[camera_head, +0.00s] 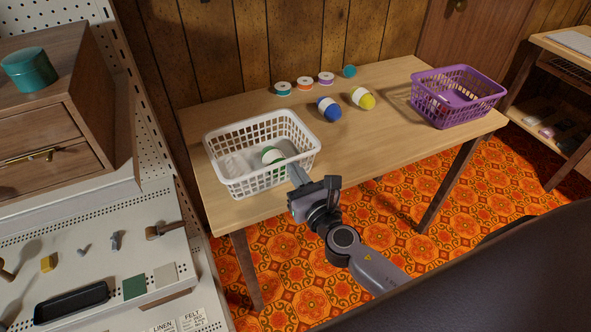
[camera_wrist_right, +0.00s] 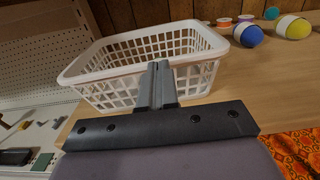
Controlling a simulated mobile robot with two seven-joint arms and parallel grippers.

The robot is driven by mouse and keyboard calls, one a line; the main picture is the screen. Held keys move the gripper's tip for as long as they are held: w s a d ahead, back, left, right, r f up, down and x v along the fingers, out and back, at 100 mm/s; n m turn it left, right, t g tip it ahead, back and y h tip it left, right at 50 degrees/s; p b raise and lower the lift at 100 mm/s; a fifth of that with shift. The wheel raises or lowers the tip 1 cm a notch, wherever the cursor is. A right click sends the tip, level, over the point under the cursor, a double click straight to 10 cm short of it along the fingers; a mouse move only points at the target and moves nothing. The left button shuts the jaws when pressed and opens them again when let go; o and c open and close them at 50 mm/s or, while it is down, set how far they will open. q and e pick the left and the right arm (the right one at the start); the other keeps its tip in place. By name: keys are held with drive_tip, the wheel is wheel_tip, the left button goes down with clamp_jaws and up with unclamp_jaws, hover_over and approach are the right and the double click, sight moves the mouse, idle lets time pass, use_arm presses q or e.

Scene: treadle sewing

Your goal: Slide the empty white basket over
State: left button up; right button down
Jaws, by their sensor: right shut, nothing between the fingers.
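The white lattice basket (camera_head: 240,185) stands on the left part of the wooden table; it also shows in the right wrist view (camera_wrist_right: 110,65). In the head view a green-and-white ball (camera_head: 272,157) appears inside it, so it does not look empty. My right gripper (camera_head: 296,174) is shut with nothing in it, at the basket's near right side. In the right wrist view its fingers (camera_wrist_right: 159,72) overlap the basket's near wall and rim; I cannot tell whether they touch. My left gripper is not in view.
A purple basket (camera_head: 483,103) stands at the table's right end. Blue (camera_head: 328,109) and yellow (camera_head: 363,98) yarn balls and several spools (camera_head: 304,84) lie between the baskets and along the back. The front middle of the table (camera_head: 370,135) is clear. A wooden drawer cabinet (camera_head: 50,120) is at left.

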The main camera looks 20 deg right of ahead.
drive_tip(key=shift+w, duration=0.25)
drive_tip(key=shift+w, duration=0.1)
